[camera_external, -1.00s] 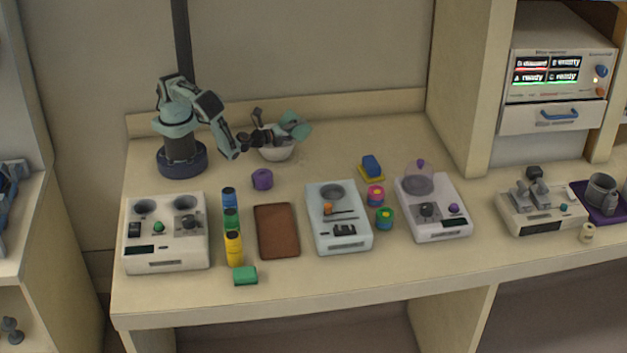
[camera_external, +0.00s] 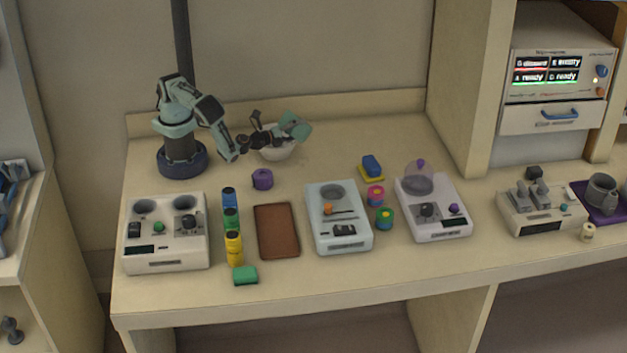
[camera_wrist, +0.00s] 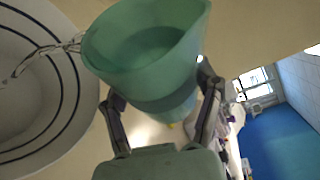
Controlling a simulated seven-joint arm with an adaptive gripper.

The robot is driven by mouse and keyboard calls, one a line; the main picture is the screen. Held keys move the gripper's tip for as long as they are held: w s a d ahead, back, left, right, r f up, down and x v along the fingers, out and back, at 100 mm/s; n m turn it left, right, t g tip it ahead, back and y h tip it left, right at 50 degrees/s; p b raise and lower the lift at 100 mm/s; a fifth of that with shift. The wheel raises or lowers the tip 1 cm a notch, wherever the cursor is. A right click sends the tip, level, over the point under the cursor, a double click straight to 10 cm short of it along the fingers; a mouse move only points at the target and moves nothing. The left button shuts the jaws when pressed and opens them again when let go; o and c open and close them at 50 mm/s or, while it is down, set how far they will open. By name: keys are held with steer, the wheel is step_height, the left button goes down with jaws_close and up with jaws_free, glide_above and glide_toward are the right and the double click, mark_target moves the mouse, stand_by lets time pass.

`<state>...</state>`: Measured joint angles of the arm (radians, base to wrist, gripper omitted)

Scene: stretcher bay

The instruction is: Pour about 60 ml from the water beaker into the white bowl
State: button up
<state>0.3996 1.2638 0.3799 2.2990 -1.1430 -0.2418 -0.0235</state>
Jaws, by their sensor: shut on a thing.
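My gripper (camera_wrist: 162,118) is shut on the teal water beaker (camera_wrist: 145,50), with one finger on each side of it. The beaker is tilted, its lip toward the white bowl (camera_wrist: 20,130) on the left of the wrist view. A thin clear streak (camera_wrist: 45,55), looking like water, runs from the lip across the bowl. Dark rings line the bowl's inside. In the external view the beaker (camera_external: 296,127) is held just above the bowl (camera_external: 278,153), and my gripper (camera_external: 272,137) partly hides the bowl. The water level cannot be read.
A purple ring-shaped item (camera_external: 262,179) stands in front of the bowl. Several bottles (camera_external: 231,222), a brown pad (camera_external: 277,231) and white devices (camera_external: 339,217) stand nearer the front. The table right of the bowl is clear up to a blue item (camera_external: 372,165).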

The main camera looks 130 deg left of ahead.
steer(key=shift+s+r+n, duration=0.3)
steer(key=shift+s+n, duration=0.3)
stand_by(0.5)
steer(key=shift+w, duration=0.1)
steer(key=shift+w+f+m, duration=0.25)
steer(key=shift+w+m, duration=0.35)
steer(key=shift+r+m, duration=0.25)
steer(key=shift+m, duration=0.25)
steer(key=shift+f+m+g+h, duration=0.4)
steer(key=shift+f+m+g, duration=0.1)
steer(key=shift+m+g, duration=0.25)
steer(key=shift+s+r+m, duration=0.1)
steer(key=shift+r+m, duration=0.15)
steer(key=shift+m, duration=0.4)
steer(key=shift+f+m+g, duration=0.25)
steer(key=shift+m+g, duration=0.05)
steer(key=shift+g, duration=0.05)
steer(key=shift+f+h, duration=0.1)
steer(key=shift+h, duration=0.2)
